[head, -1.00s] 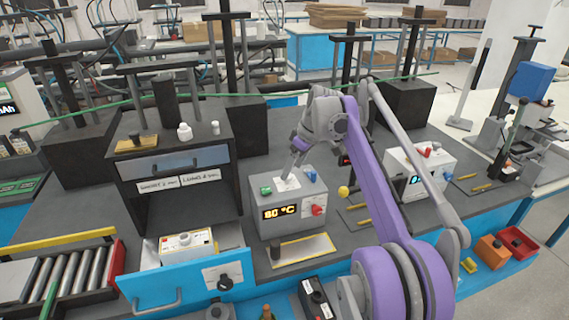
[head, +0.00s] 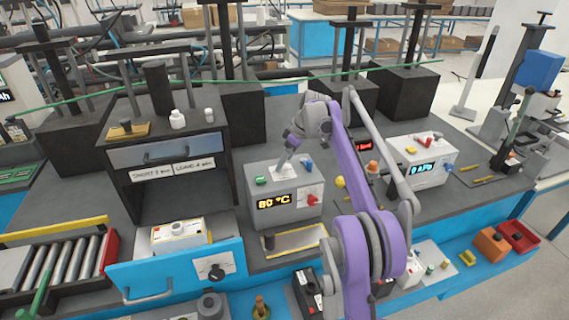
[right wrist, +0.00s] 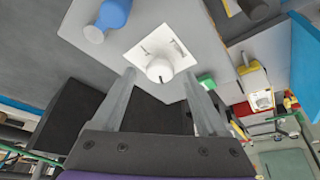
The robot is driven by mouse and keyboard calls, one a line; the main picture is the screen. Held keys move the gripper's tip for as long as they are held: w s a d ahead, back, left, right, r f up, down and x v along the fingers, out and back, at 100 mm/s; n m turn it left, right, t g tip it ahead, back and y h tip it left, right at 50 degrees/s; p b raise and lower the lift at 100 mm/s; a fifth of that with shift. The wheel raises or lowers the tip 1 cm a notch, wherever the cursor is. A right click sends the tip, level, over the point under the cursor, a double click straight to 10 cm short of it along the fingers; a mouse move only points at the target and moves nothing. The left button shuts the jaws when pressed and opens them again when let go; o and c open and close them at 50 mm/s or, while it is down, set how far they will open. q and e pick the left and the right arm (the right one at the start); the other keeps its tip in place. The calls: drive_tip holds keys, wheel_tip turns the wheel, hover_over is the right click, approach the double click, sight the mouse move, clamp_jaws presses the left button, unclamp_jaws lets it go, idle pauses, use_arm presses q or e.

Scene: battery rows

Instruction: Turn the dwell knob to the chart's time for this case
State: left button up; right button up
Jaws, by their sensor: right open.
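The grey control box (head: 285,218) reads 80 °C in amber on its front. In the right wrist view, a white round knob (right wrist: 159,70) with a dark index mark stands on a white square dial plate (right wrist: 142,48) on a grey box top. My right gripper (head: 282,168) is over that plate in the head view, hiding the knob there. Its fingers are open, one on each side of the knob; contact cannot be told. Two handwritten labels (head: 172,172) hang on the black cabinet, one starting "SHORT"; their small writing is hard to read. My left gripper is out of view.
On the box are a blue knob (head: 309,165), a green button (head: 261,181) and a red knob (head: 312,199). An open blue drawer (head: 180,275) stands front left. A white box with a blue display (head: 424,168) stands right. A tray (head: 296,241) lies before the control box.

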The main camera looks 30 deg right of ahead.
drive_tip(key=shift+w+a+f, duration=0.15)
drive_tip(key=shift+w+f, duration=0.05)
drive_tip(key=shift+f, duration=0.35)
clamp_jaws()
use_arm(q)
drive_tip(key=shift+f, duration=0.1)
use_arm(e)
drive_tip(key=shift+m, duration=0.4)
drive_tip(key=m, duration=0.2)
drive_tip(key=m+h, duration=0.2)
drive_tip(key=m, duration=0.1)
drive_tip(key=shift+a+m+t, duration=0.25)
drive_tip(key=shift+m+t, duration=0.05)
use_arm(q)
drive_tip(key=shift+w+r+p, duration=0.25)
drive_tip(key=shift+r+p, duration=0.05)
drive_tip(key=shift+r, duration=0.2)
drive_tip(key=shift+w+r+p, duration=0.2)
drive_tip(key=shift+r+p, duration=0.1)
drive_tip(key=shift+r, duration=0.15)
use_arm(e)
drive_tip(key=m+h, duration=0.2)
drive_tip(key=m, duration=0.3)
drive_tip(key=shift+a, duration=0.15)
drive_tip(key=shift+m+h, duration=0.3)
drive_tip(key=shift+m, duration=0.1)
